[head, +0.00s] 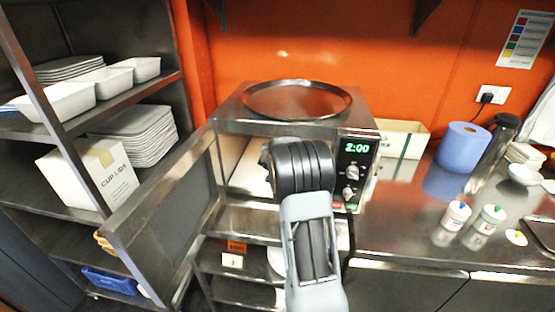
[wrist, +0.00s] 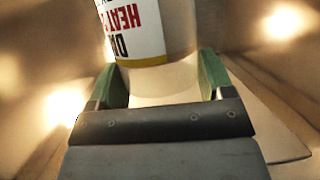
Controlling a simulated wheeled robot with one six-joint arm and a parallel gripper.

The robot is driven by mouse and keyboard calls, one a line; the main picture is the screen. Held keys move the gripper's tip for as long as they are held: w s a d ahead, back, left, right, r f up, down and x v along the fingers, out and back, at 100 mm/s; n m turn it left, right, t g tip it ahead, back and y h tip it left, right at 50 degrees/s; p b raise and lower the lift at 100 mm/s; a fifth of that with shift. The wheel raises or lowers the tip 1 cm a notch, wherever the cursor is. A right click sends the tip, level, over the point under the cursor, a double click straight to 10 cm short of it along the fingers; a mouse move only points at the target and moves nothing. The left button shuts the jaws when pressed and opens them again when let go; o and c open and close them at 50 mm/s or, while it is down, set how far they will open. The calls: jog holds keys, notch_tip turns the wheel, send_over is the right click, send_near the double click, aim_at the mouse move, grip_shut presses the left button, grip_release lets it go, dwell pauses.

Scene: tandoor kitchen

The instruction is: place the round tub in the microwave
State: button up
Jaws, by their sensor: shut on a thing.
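The round tub (wrist: 135,30) shows in the wrist view as a pale rounded wall with a white label, upside-down "HEAT" lettering and a yellow band. My gripper (wrist: 160,75) has its green fingers shut on the tub's two sides. Lit, tan walls surround them, inside the microwave. In the head view the microwave (head: 357,148) has its door open to the left, and its display reads 2:00. My arm reaches into the cavity and hides the gripper and tub there. I cannot tell whether the tub touches the cavity floor.
The open door (head: 165,195) stands close to the left of my arm. A round metal tray (head: 297,99) lies on top of the microwave. A blue paper roll (head: 463,148) and small white-bodied bottles (head: 486,221) stand on the steel counter at right. Shelves (head: 140,90) fill the left.

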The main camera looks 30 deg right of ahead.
notch_tip(320, 180, down, 4)
jog(key=shift+f, duration=0.1)
jog(key=shift+w+d+f, duration=0.15)
jog(key=shift+f, duration=0.2)
jog(key=shift+f, duration=0.1)
jog(key=shift+f, duration=0.15)
jog(key=o, duration=1.4)
